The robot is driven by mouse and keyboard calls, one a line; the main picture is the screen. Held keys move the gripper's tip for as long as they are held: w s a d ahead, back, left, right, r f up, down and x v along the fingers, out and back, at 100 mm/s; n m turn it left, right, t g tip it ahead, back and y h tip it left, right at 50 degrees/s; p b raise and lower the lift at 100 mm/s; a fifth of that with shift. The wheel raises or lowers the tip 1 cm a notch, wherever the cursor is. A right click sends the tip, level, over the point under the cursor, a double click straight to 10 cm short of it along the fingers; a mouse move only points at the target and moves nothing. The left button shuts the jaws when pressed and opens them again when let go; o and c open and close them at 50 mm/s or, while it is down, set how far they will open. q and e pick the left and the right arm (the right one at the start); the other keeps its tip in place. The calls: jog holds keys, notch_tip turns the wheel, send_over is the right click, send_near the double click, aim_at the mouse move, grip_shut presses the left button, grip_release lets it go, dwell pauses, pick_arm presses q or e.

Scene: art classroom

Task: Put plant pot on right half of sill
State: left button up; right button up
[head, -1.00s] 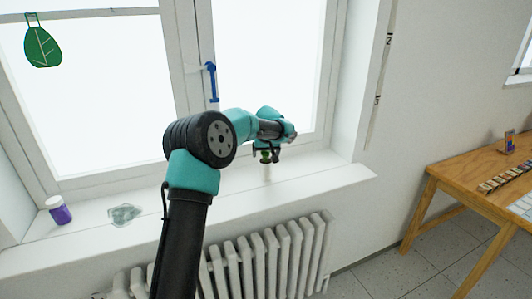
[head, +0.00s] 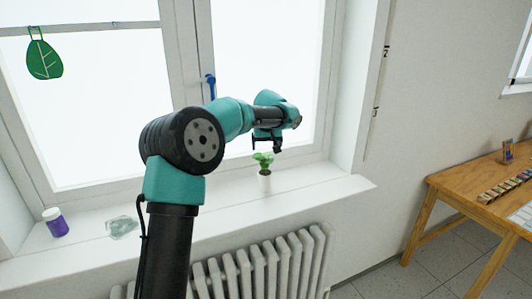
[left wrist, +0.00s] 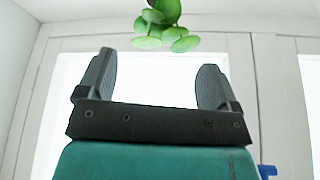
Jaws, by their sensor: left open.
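The plant pot (head: 264,183) is small and white with a green leafy plant (head: 263,160) in it. It stands upright on the right half of the white window sill (head: 310,190) in the head view. My left gripper (head: 268,148) is above the plant, open and empty. My right gripper is in neither view.
A purple jar with a white lid (head: 55,222) and a clear glassy item (head: 122,227) stand on the left part of the sill. A blue window handle (head: 210,87) is behind my arm. A radiator (head: 270,262) is below the sill. A wooden table (head: 455,180) is at right.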

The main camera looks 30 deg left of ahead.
pick_arm(q)
jog(key=shift+s+d+r, duration=0.1)
jog(key=shift+s+r, duration=0.05)
jog(key=shift+r, duration=0.25)
jog(key=shift+f, duration=0.1)
dwell(0.3)
